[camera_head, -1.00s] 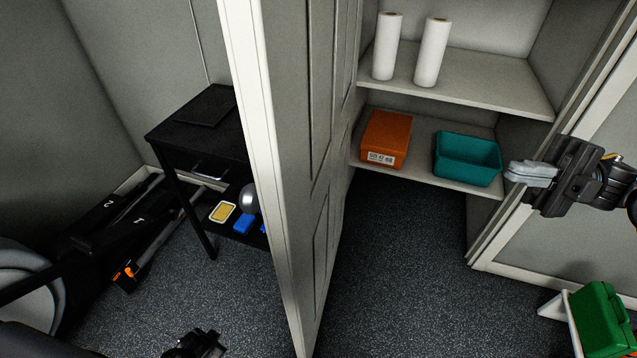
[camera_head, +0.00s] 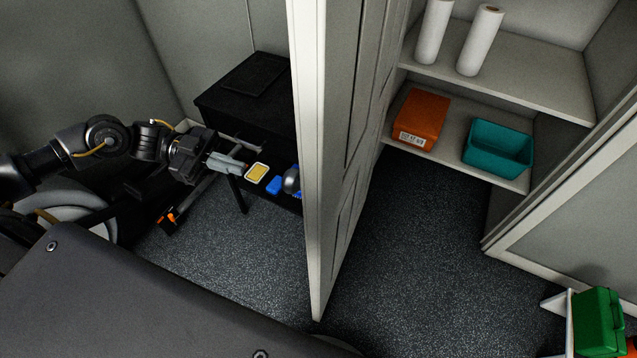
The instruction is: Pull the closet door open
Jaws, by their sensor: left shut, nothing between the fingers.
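The closet door (camera_head: 357,130) stands wide open, seen nearly edge-on, with its white edge (camera_head: 307,150) toward me. A round grey knob (camera_head: 291,180) shows at the left of that edge. The closet interior with its shelves (camera_head: 545,85) is in plain view right of the door. My left gripper (camera_head: 236,164) is left of the door, in front of the black side table, pointing right. Its fingers are shut and empty, apart from the door and the knob. My right gripper is out of view.
The black table (camera_head: 240,105) stands behind the door, with a yellow card (camera_head: 257,172) and blue item (camera_head: 274,185) on its lower shelf. An orange box (camera_head: 421,118) and teal bin (camera_head: 498,148) sit inside the closet. A green case (camera_head: 598,322) is at lower right. Floor before the closet is clear.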

